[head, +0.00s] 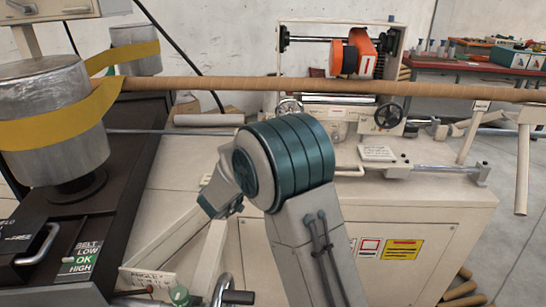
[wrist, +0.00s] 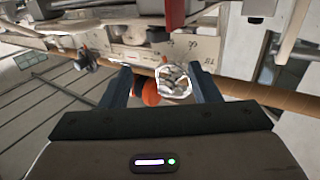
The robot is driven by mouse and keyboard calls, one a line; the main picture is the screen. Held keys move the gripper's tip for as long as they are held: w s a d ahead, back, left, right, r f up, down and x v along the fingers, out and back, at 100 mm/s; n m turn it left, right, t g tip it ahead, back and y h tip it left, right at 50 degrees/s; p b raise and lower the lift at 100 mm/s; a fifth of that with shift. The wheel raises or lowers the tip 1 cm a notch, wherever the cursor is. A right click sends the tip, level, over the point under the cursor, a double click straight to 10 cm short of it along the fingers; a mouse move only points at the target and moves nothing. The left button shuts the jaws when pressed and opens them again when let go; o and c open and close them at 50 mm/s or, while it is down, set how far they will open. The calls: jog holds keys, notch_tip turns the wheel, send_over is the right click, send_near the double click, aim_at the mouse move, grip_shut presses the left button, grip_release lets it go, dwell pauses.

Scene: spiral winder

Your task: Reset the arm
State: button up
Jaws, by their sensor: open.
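My arm rises from the bottom of the head view, bent at a large teal joint (head: 290,160), in front of the cream winder machine (head: 440,210). A pale link runs left and down from that joint. My gripper is not visible in the head view. In the wrist view my gripper (wrist: 162,80) has its two dark fingers spread apart. A many-sided, pale-rimmed shape with grey lumps (wrist: 174,78) and an orange rounded part (wrist: 150,92) show between the fingers. I cannot tell how far off they are; neither appears gripped.
A long brown tube (head: 230,84) crosses the head view above my arm. A metal drum with a yellow belt (head: 55,125) stands at left, above a belt switch panel (head: 80,260). A handwheel (head: 389,115) and an orange unit (head: 355,52) sit on the machine.

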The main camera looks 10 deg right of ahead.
notch_tip(320, 180, up, 7)
jog(key=a+n+t+y+p, duration=0.2)
jog(key=n+t+y+p, duration=0.15)
jog(key=y, duration=0.35)
jog(key=s+a+r+n+g+y+p, duration=0.3)
jog(key=s+a+r+n+y+p, duration=0.1)
jog(key=s+y, duration=0.3)
jog(key=s+d+g+p, duration=0.2)
jog(key=s+g, duration=0.1)
jog(key=s, duration=0.6)
jog(key=s+d+n+g+p, duration=0.1)
jog(key=s+d+g+p, duration=0.1)
jog(key=s, duration=0.7)
jog(key=s+d+g+p, duration=0.2)
jog(key=s+g, duration=0.3)
jog(key=s, duration=0.4)
jog(key=shift+s+d+f+n+h, duration=0.15)
jog(key=shift+d+f+n+h, duration=0.15)
jog(key=shift+f+n+h, duration=0.1)
jog(key=c, duration=0.4)
jog(key=shift+d, duration=0.15)
jog(key=shift+c, duration=0.2)
